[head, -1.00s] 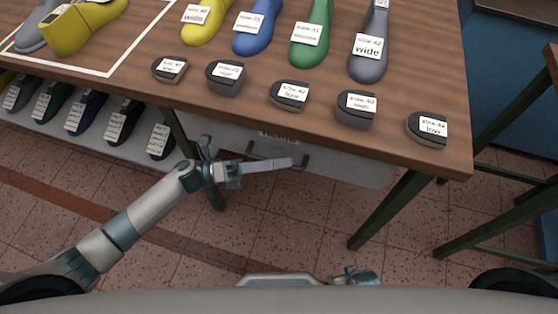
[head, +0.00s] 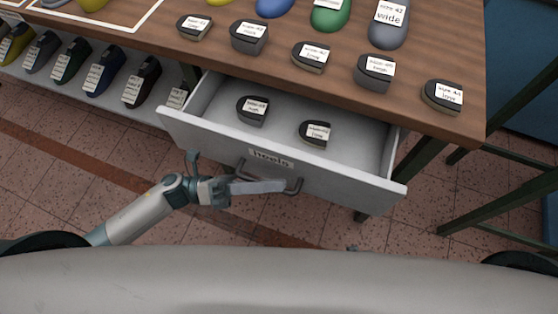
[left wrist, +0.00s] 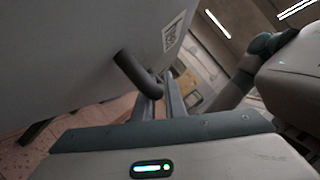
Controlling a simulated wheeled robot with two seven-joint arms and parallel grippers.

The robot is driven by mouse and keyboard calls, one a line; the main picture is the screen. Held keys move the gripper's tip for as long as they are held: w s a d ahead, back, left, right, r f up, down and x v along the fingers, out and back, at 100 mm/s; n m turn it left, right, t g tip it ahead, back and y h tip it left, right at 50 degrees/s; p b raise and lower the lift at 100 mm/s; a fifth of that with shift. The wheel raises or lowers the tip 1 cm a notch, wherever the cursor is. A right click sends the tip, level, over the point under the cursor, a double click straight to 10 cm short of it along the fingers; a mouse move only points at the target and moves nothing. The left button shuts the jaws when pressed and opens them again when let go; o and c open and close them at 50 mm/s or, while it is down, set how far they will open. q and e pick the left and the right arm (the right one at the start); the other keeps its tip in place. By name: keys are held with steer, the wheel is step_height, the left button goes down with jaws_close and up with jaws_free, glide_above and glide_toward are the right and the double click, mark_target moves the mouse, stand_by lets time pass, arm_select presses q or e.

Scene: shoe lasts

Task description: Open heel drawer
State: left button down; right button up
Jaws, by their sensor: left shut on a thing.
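The heel drawer (head: 330,186) is white with a "Heels" label (head: 270,158) on its front, and it stands pulled out from under the wooden table. Two dark labelled heels lie inside it, one at the left (head: 252,110) and one nearer the middle (head: 315,133). A dark bar handle (head: 293,190) sits on the drawer front. My left gripper (head: 280,186) is shut on the handle. In the left wrist view the handle (left wrist: 138,73) runs down to the gripper's fingers (left wrist: 162,102). My right gripper cannot be made out.
The wooden table (head: 420,105) above the drawer holds several labelled heels along its front edge and coloured shoe lasts behind them. A lower shelf (head: 75,90) at the left holds several lasts. The tiled floor in front is partly covered by my own body.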

arm_select(q)
steer(key=s+a, duration=0.3)
steer(key=s, duration=0.8)
steer(key=shift+s+a, duration=0.2)
steer(key=shift+a, duration=0.2)
steer(key=c, duration=1.8)
jaws_free()
arm_select(e)
steer(key=shift+s, duration=0.35)
steer(key=shift+w, duration=0.15)
